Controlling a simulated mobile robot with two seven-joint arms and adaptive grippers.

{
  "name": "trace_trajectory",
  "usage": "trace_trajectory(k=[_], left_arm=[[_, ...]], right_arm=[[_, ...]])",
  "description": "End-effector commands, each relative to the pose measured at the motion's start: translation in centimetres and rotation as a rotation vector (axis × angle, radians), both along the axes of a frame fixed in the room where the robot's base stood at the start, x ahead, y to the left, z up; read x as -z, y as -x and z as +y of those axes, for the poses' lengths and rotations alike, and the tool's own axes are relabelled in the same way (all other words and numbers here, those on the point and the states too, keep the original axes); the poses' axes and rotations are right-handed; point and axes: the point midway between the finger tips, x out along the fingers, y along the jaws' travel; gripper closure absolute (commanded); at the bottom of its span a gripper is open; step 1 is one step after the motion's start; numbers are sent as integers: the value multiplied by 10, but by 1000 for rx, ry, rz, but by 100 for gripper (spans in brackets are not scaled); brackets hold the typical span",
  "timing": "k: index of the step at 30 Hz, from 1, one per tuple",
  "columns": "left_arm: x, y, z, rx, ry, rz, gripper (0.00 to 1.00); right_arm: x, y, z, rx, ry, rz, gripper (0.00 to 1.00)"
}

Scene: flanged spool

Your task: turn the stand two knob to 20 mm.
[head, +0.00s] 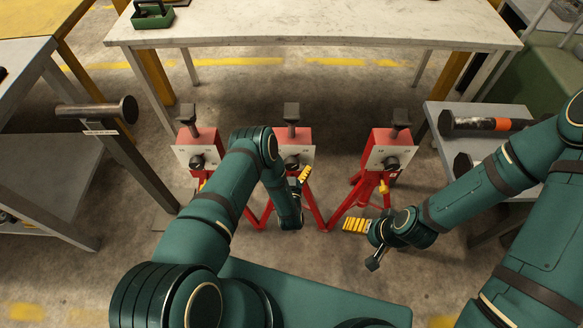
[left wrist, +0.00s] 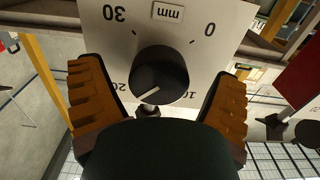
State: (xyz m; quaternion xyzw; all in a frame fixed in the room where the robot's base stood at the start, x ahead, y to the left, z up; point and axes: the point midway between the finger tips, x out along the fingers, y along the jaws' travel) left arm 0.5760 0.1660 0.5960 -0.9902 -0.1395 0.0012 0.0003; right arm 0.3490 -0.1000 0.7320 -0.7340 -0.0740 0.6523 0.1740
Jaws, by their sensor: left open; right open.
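Three red stands carry white dial plates with black knobs. The middle stand's plate (head: 308,153) and knob (head: 291,163) are partly behind my left arm. In the left wrist view a dial plate (left wrist: 205,25) appears upside down, marked 0, 10, 20, 30 and mm. Its black knob (left wrist: 160,72) has a white line pointing to the lower left, between 10 and 20 and nearer 20. My left gripper (head: 300,181) is open, its ribbed orange fingers (left wrist: 160,85) on either side of the knob with gaps showing. My right gripper (head: 364,244) is open and empty, low before the right stand (head: 377,140).
The left stand (head: 198,148) is left of my left arm. A dark spool (head: 98,110) rests on a post at left. Another spool (head: 485,124) lies on a grey shelf at right. A white table (head: 310,28) stands behind.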

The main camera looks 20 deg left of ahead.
Motion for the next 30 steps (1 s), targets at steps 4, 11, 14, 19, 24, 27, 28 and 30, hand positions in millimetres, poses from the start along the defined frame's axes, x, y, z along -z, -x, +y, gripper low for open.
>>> trace_trajectory(k=[4, 11, 14, 19, 24, 27, 28, 30], left_arm=[[0, 3, -1, 0, 1, 0, 11], [1, 35, -11, 2, 1, 3, 11], [1, 57, -17, 2, 0, 4, 11], [3, 76, -27, 13, 2, 14, 11], [5, 85, -30, 14, 3, 23, 11], [4, 89, -30, 12, 1, 17, 11], [3, 90, -29, 10, -1, 15, 11], [1, 92, -29, 8, -1, 6, 11]], right_arm=[[0, 0, 0, 0, 0, 0, 11], [0, 0, 0, 0, 0, 0, 11], [0, 0, 0, 0, 0, 0, 11], [0, 0, 0, 0, 0, 0, 11], [0, 0, 0, 0, 0, 0, 11], [0, 0, 0, 0, 0, 0, 11], [0, 0, 0, 0, 0, 0, 11], [0, 0, 0, 0, 0, 0, 11]])
